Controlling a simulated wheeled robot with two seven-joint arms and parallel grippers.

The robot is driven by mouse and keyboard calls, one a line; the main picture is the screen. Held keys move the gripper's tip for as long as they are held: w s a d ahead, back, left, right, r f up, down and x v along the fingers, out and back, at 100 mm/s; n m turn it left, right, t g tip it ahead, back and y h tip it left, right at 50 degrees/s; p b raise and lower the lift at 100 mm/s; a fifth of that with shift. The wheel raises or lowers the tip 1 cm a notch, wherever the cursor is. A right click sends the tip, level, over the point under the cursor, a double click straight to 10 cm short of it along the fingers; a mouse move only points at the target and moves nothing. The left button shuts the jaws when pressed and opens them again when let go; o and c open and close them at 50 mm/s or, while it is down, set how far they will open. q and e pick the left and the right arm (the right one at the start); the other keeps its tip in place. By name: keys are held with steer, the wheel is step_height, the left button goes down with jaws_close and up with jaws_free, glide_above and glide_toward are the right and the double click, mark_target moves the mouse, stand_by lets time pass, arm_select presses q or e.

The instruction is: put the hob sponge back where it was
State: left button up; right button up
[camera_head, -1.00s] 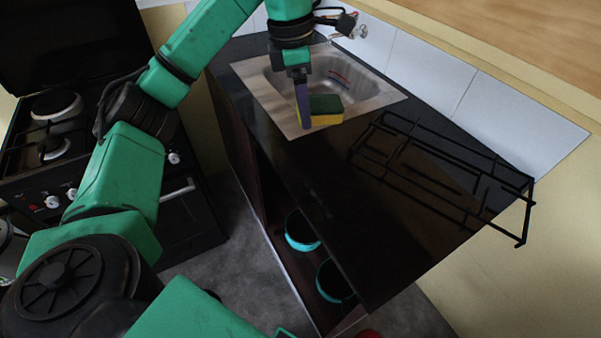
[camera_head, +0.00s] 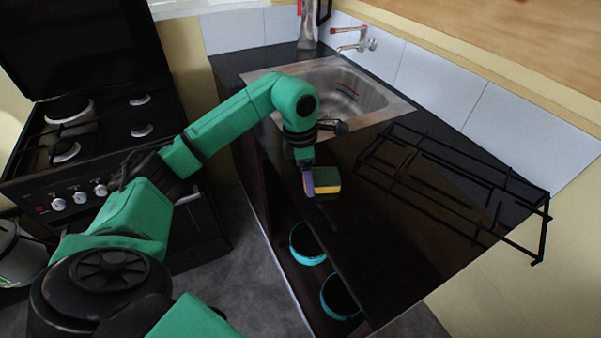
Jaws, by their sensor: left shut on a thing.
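The sponge (camera_head: 327,182), yellow with a dark green side, is in front of the sink, over the dark worktop. My left gripper (camera_head: 309,183) is shut on its left side. I cannot tell whether the sponge touches the worktop or hangs just above it. The black hob (camera_head: 97,130) with several burners and knobs stands at the left, apart from the worktop. My right gripper is not in view.
A steel sink (camera_head: 345,92) with a tap (camera_head: 357,42) is behind my left arm. A black wire rack (camera_head: 440,185) lies at the right of the worktop. A bottle (camera_head: 307,25) stands at the back. Teal-rimmed pots (camera_head: 305,243) sit on a shelf below. The worktop's front is clear.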

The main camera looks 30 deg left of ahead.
arm_select(q)
steer(key=o, duration=1.2)
steer(key=shift+f, duration=0.15)
steer(key=shift+c, duration=0.2)
steer(key=shift+r, duration=0.4)
step_height(320, 180, up, 12)
steer(key=s+a, duration=0.1)
steer(key=shift+a+f, duration=0.2)
steer(key=shift+f, duration=0.05)
